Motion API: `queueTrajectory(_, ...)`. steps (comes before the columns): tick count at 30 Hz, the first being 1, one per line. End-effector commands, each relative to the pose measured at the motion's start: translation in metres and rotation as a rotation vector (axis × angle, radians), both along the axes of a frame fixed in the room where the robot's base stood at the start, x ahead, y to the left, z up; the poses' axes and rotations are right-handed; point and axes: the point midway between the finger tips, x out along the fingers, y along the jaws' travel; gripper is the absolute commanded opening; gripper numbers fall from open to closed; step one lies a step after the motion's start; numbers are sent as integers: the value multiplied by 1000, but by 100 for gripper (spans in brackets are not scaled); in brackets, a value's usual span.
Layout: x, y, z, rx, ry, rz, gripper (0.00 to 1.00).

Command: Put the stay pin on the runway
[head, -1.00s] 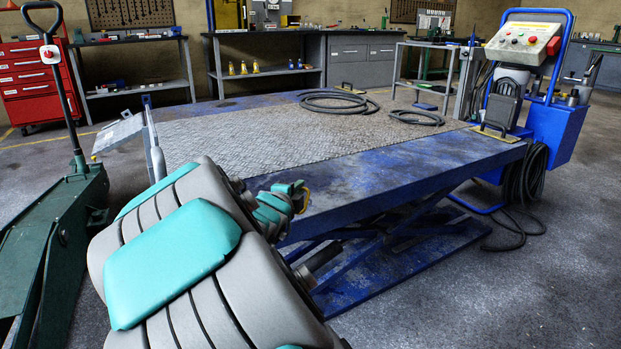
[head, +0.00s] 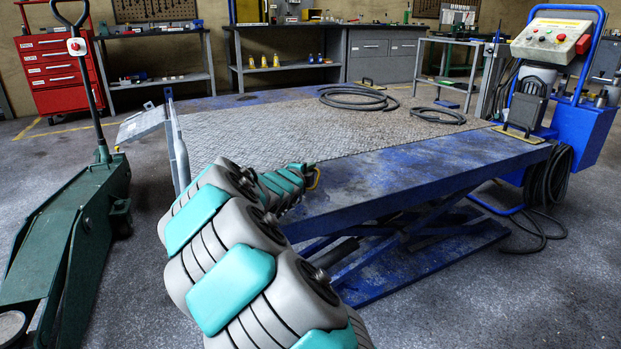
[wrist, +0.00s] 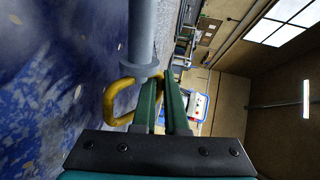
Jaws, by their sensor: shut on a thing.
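The stay pin (wrist: 142,32) is a grey rod with a collar and a yellow loop handle. In the wrist view my gripper (wrist: 162,84) has its green fingers shut at the yellow handle, and the rod points away from me. In the head view my gripper (head: 304,172) is mostly hidden behind my own arm, with only a bit of yellow handle (head: 316,180) showing. It is at the near edge of the runway (head: 285,140), a blue lift platform with a worn tread-plate top. I cannot tell whether the pin touches it.
Coiled black hoses (head: 358,98) lie on the far part of the platform. A control console (head: 553,42) stands at its right end. A green trolley jack (head: 72,225) is on the floor at left. A tilted grey flap (head: 140,122) is at the platform's left end.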

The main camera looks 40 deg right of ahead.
Motion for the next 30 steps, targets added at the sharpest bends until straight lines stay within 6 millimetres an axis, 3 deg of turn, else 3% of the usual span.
queueTrajectory(6, -1, -1, -21, -5, 0, -1, 0)
queueTrajectory(17, -1, 0, -24, -1, -3, -1, 0)
queueTrajectory(18, -1, 0, -25, 0, -2, -1, 11)
queueTrajectory(25, -1, 0, -24, -1, -1, -1, 37)
queueTrajectory(30, -1, 0, -24, -1, -1, -1, 40)
